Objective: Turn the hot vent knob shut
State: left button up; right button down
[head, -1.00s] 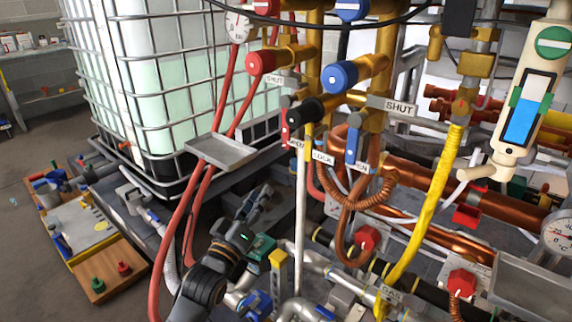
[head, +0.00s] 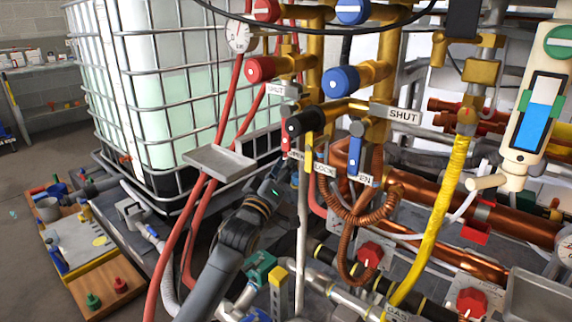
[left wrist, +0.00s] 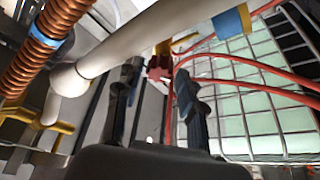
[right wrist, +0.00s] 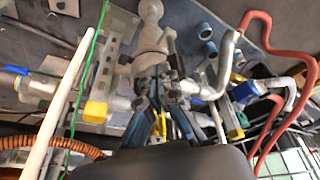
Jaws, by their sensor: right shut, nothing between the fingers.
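A small red star-shaped knob (left wrist: 158,68), which seems to be the hot vent knob, shows in the left wrist view beyond and between the fingertips of my left gripper (left wrist: 155,80). The gripper is open, with no visible contact. In the head view my left gripper (head: 282,172) is beside the white pipe, below the red lever (head: 286,140) of the hot valve; the star knob cannot be made out there. My right gripper (right wrist: 160,82) is shut and empty in its wrist view, above grey pipes and fittings. It is not visible in the head view.
A large red knob (head: 260,69) and blue knob (head: 340,79) sit on brass valves above. A grey tray (head: 220,162), red hoses (head: 183,235) and a white vertical pipe (head: 302,235) crowd the left gripper. A caged tank (head: 175,90) stands behind.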

pick_arm(q)
jog(key=shift+w+d+r, duration=0.1)
jog(key=shift+w+d, duration=0.05)
jog(key=shift+w, duration=0.2)
grip_shut()
jog(key=shift+m, duration=0.3)
jog(key=shift+w+m+g+h+p, duration=0.2)
jog(key=shift+m+h, duration=0.65)
jog(key=shift+m, duration=0.7)
jog(key=shift+s+m+g+h+p, duration=0.2)
jog(key=shift+m+h, duration=0.6)
jog(key=shift+m, duration=0.7)
jog(key=shift+w+m+g+h+p, duration=0.1)
jog(key=shift+m+g+h, duration=0.2)
jog(key=shift+m+h, duration=0.9)
jog(key=shift+m+y, duration=0.25)
jog(key=shift+m, duration=0.3)
